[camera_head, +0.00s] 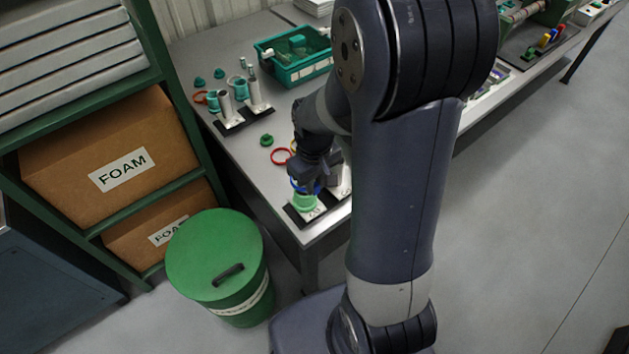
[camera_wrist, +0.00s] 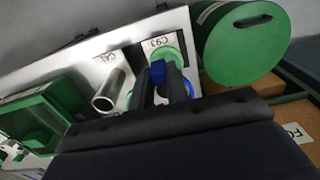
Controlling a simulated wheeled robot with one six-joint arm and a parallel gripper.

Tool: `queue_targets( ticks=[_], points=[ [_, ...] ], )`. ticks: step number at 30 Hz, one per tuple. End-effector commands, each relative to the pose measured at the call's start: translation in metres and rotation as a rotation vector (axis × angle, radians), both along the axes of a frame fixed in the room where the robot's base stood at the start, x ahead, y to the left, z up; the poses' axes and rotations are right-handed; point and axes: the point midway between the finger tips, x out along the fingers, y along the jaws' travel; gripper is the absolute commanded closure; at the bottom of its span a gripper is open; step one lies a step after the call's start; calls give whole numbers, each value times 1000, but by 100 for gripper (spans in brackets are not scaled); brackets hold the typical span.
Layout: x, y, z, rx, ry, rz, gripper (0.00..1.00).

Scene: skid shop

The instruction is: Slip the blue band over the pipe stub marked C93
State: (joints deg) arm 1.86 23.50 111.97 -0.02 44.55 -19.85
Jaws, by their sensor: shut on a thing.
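My gripper (camera_head: 307,184) is shut on the blue band (camera_head: 294,185), at the near corner of the bench. The band also shows in the wrist view (camera_wrist: 189,88), partly hidden by the fingers. The pipe stub marked C93 stands on a dark base with a white label (camera_wrist: 157,42). A light green piece (camera_head: 305,203) is at this stub, just below the band, and hides most of it. The band is over or very close above the stub's top; I cannot tell whether it is around it.
A bare metal stub (camera_wrist: 109,90) stands beside C93 on the same base. A red ring (camera_head: 280,156) and a green piece (camera_head: 266,140) lie behind. Another stub pair (camera_head: 240,100) and a green bin (camera_head: 296,72) stand farther back. A green drum (camera_head: 215,255) is left of the bench.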

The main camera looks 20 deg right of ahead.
Motion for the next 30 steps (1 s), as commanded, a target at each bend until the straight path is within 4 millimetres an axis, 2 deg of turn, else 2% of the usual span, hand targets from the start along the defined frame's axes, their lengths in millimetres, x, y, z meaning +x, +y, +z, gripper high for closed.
queue_targets(
  ticks=[30],
  points=[
    [0,0,-14,0,0,0,100]
  ],
)
